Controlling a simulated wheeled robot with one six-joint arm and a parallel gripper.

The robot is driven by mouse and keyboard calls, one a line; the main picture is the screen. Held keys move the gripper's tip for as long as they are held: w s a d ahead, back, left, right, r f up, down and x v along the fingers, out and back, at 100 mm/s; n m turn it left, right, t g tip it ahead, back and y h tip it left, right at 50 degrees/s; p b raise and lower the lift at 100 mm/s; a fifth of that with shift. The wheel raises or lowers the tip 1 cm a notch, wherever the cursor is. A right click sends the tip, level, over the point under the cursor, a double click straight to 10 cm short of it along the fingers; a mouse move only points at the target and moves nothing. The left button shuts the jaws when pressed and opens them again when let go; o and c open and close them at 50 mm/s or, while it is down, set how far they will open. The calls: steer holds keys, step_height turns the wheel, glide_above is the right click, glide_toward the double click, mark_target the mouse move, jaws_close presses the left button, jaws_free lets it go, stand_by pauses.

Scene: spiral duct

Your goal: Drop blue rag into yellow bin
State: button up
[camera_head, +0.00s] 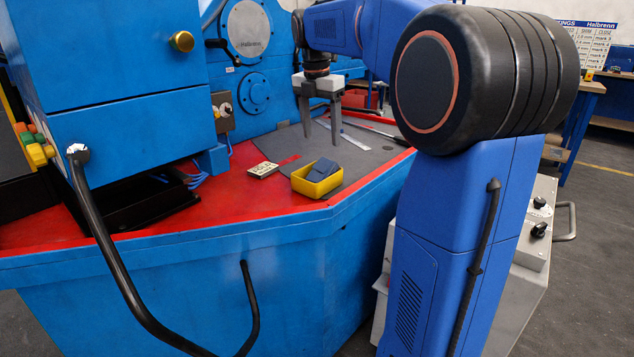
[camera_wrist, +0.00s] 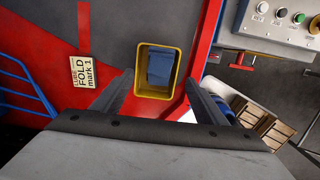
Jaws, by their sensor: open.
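The yellow bin (camera_head: 304,184) stands on the red bench top near its front edge. The blue rag (camera_head: 323,169) lies in the bin, with part of it showing above the rim in the head view. In the wrist view the bin (camera_wrist: 138,75) is seen from above with the rag (camera_wrist: 160,67) inside its walls. My gripper (camera_head: 321,135) is open and empty, pointing down above the bench, higher than the bin and apart from it. Its two fingers (camera_wrist: 158,95) show at the lower middle of the wrist view.
A small sign reading FOLD (camera_head: 263,169) lies left of the bin. A grey mat (camera_head: 340,145) covers the bench behind it. The blue machine (camera_head: 125,85) stands at the left. A control panel (camera_wrist: 280,20) shows at the wrist view's upper right.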

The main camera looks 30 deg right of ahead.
step_height(320, 180, up, 14)
steer(key=a, duration=0.1)
steer(key=shift+s+a+f, duration=0.2)
steer(key=shift+s+a, duration=0.05)
steer(key=shift+a, duration=0.05)
stand_by(0.3)
steer(key=s+a+f+m+t, duration=0.1)
steer(key=s+a+f+m, duration=0.3)
steer(key=s+f+m, duration=0.3)
steer(key=s+a+f+m+t+y, duration=0.1)
steer(key=s+a+f+m, duration=0.4)
steer(key=s+f, duration=0.7)
steer(key=s+a+f+m+t, duration=0.2)
steer(key=s+a+f+m, duration=0.2)
steer(key=s+f+m, duration=0.6)
step_height(320, 180, down, 6)
steer(key=shift+s+a+r, duration=0.25)
